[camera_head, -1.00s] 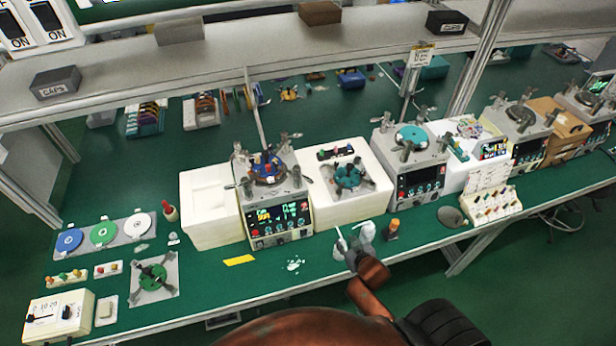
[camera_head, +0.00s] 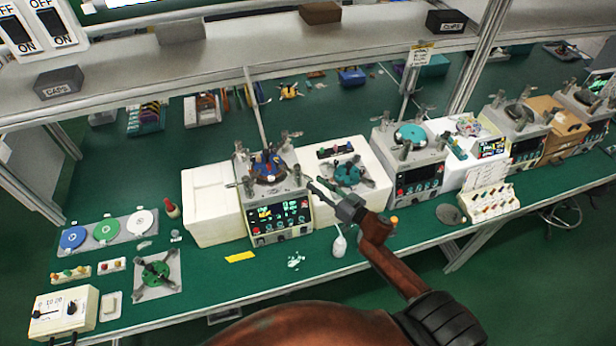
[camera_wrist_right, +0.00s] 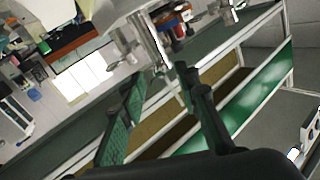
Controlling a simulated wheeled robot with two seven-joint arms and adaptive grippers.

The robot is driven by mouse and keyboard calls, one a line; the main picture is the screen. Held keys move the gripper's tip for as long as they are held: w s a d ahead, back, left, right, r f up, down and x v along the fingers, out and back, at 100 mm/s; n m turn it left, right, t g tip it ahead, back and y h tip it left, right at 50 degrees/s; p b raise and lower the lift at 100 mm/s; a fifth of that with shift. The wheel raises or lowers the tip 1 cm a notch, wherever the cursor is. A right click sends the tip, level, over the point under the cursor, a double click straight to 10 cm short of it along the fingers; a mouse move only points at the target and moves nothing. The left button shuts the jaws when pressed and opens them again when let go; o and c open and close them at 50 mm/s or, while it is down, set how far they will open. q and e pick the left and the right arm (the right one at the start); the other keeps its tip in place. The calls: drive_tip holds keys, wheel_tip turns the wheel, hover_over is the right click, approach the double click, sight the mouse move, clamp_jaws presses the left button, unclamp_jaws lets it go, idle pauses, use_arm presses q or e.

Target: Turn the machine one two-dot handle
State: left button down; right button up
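The machine with a lit screen (camera_head: 280,217) in the middle of the bench has a round plate with blue and coloured parts (camera_head: 268,167) on top. Several grey handles stand around that plate, one at the left front (camera_head: 247,187) and one at the right front (camera_head: 297,175). Dot marks on them are too small to make out. My right gripper (camera_head: 320,187) is at the machine's right front, its fingers pointing up and left near the right front handle. A gap shows between its fingers in the wrist view (camera_wrist_right: 160,95); it looks open and empty. My left gripper is out of view.
A white block with a teal fixture (camera_head: 347,174) stands right of the machine, and a bare white block (camera_head: 208,205) stands left. The front left bench is clear around the yellow strip (camera_head: 240,257).

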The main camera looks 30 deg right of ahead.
sight(308, 178)
drive_tip(key=shift+p+x, duration=0.45)
drive_tip(key=shift+x, duration=2.2)
drive_tip(key=shift+c, duration=0.6)
clamp_jaws()
